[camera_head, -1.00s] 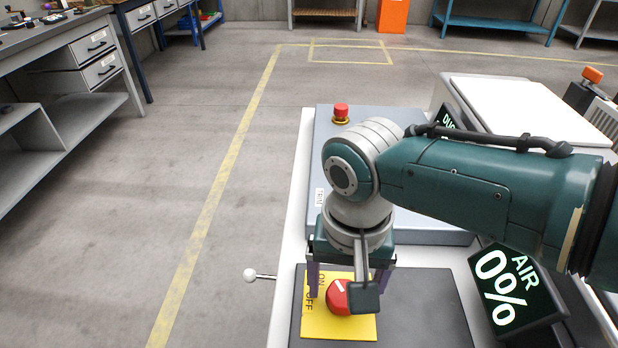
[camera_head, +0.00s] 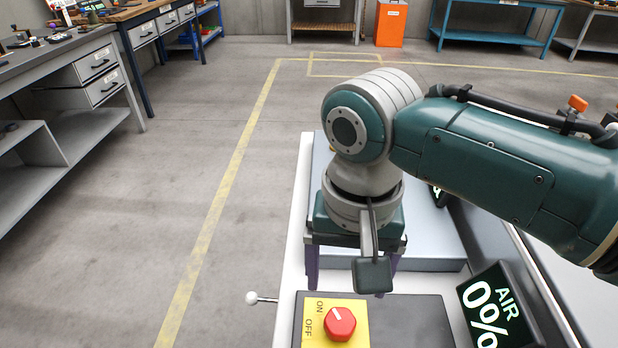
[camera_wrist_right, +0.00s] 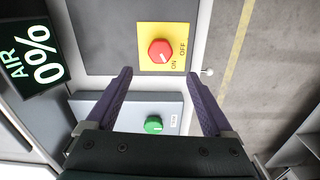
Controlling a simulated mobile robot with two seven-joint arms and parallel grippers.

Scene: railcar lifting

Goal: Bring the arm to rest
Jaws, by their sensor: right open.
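My right gripper (camera_head: 350,280) hangs pointing down above the console, open and empty. Its two purple fingers also show spread in the right wrist view (camera_wrist_right: 158,80). The red rotary knob (camera_head: 340,323) sits on a yellow ON/OFF plate (camera_head: 312,338), clear of the fingers and nearer the bottom of the head view. The knob also shows in the right wrist view (camera_wrist_right: 161,52), beyond the fingertips. My left gripper is not in view.
A green knob (camera_wrist_right: 153,124) on a grey box lies beneath the gripper in the right wrist view. An AIR 0% display (camera_head: 495,308) stands right of the plate. A white-balled lever (camera_head: 253,298) sticks out left. Open floor (camera_head: 140,220) lies left, with workbenches beyond.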

